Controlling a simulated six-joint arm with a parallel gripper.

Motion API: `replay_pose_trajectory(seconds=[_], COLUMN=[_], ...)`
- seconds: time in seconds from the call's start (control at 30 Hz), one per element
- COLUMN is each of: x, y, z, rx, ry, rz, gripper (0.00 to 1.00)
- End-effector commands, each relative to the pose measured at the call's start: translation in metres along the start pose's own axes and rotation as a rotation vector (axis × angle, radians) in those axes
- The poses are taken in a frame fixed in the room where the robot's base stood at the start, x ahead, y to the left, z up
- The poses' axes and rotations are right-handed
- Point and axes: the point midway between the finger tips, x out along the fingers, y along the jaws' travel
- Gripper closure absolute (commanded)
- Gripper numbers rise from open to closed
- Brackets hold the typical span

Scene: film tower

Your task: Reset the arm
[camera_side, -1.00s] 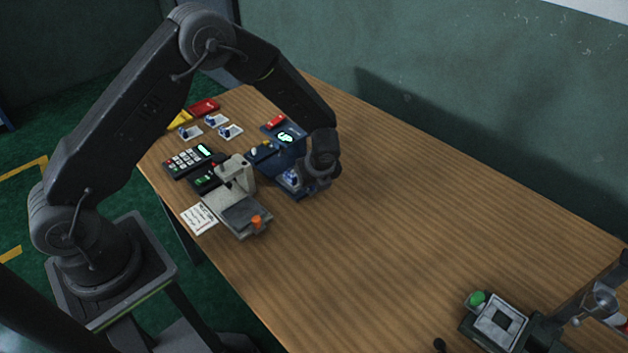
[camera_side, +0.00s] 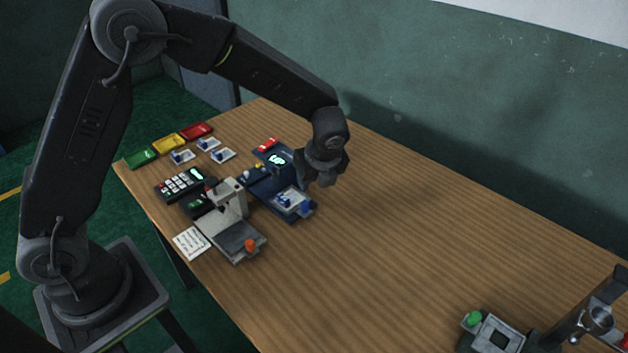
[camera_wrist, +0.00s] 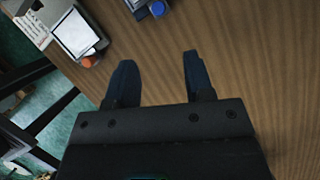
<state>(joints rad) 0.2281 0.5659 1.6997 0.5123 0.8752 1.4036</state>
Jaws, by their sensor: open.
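My gripper (camera_side: 325,175) is open and empty. It hangs above the table just right of a dark blue device (camera_side: 273,186), apart from it. In the wrist view the two dark fingers of my gripper (camera_wrist: 157,80) stand apart with only bare wood between them. The blue device holds a white square piece with blue parts (camera_side: 292,200) at its front end. In the wrist view only the edge of the blue device, with a blue knob (camera_wrist: 157,8), shows at the top.
A grey device with an orange knob (camera_side: 232,238) stands left of the blue one. A keypad (camera_side: 180,184), green, yellow and red trays (camera_side: 168,144) and small white pieces (camera_side: 208,144) lie behind. Another machine (camera_side: 492,333) stands front right. The middle table (camera_side: 400,240) is clear.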

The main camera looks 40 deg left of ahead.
Motion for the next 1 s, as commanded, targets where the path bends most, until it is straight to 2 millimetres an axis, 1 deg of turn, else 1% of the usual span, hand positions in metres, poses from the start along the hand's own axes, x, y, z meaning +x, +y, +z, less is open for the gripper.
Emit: replay_pose_trajectory(seconds=[0.23, 0.27, 0.37, 0.47, 0.5, 0.57, 0.6, 0.67, 0.7, 0.8, 0.9, 1.0], x=[-0.003, -0.006, -0.024, -0.054, -0.067, -0.086, -0.097, -0.113, -0.123, -0.145, -0.162, -0.175], y=[0.001, 0.002, 0.011, 0.03, 0.04, 0.056, 0.067, 0.084, 0.096, 0.125, 0.154, 0.182], z=[0.001, 0.003, 0.011, 0.023, 0.027, 0.033, 0.035, 0.039, 0.04, 0.041, 0.038, 0.032], rx=[-0.014, -0.028, -0.133, -0.321, -0.411, -0.551, -0.642, -0.779, -0.87, -1.093, -1.313, -1.525], ry=[0.002, 0.004, 0.018, 0.049, 0.065, 0.093, 0.113, 0.144, 0.166, 0.226, 0.293, 0.367], rz=[-0.003, -0.006, -0.023, -0.049, -0.06, -0.075, -0.084, -0.097, -0.104, -0.118, -0.128, -0.131], gripper=[0.52, 0.52, 0.52, 0.52, 0.52, 0.52, 0.52, 0.52, 0.52, 0.52, 0.52, 0.52])
